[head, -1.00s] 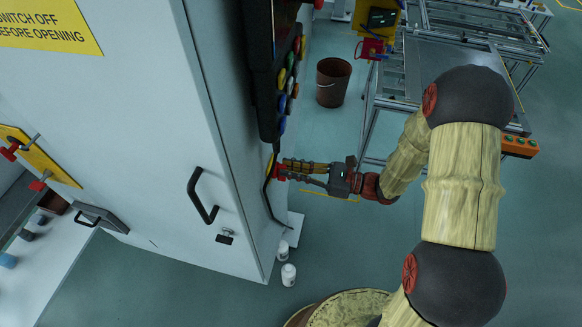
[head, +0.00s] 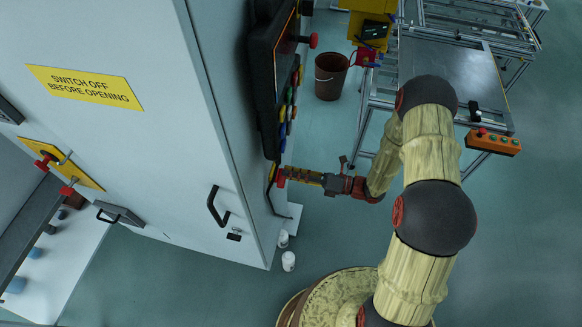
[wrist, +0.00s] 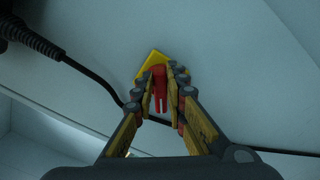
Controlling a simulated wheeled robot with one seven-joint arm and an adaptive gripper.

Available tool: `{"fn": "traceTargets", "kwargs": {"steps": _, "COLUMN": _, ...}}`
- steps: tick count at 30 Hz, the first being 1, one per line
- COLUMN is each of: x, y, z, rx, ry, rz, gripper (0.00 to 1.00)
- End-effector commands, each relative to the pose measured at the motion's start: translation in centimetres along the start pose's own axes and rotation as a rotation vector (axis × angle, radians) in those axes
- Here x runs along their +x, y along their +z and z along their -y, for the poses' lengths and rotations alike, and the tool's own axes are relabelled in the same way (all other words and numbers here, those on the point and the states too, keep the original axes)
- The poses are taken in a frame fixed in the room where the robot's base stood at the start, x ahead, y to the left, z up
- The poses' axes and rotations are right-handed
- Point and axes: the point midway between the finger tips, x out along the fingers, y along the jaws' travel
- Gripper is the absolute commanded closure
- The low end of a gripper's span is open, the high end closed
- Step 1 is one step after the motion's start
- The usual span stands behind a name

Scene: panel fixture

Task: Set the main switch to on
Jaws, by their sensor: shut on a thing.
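The main switch has a red handle (head: 281,178) on a small yellow plate (head: 271,170), low on the narrow side of the grey cabinet. In the wrist view the red handle (wrist: 159,84) stands between my fingertips, and the yellow plate (wrist: 149,62) behind it appears tilted relative to the handle. My gripper (head: 288,175) reaches in from the right and is shut on the handle; it also shows in the wrist view (wrist: 162,82). The fingers hide part of the handle and plate. I cannot read any on or off mark.
A black panel (head: 268,75) with coloured buttons and a red mushroom knob (head: 312,41) is above the switch. A black cable (wrist: 85,70) runs past the plate. A bucket (head: 330,76), metal frame table (head: 450,80) and orange button box (head: 492,142) stand farther right.

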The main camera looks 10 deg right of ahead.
Motion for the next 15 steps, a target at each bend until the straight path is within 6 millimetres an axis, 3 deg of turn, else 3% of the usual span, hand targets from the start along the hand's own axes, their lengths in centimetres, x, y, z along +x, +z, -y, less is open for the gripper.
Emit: {"fn": "traceTargets", "kwargs": {"steps": 15, "x": -0.02, "y": 0.04, "z": 0.58, "rx": 0.448, "ry": -0.001, "rz": 0.001, "gripper": 1.0}}
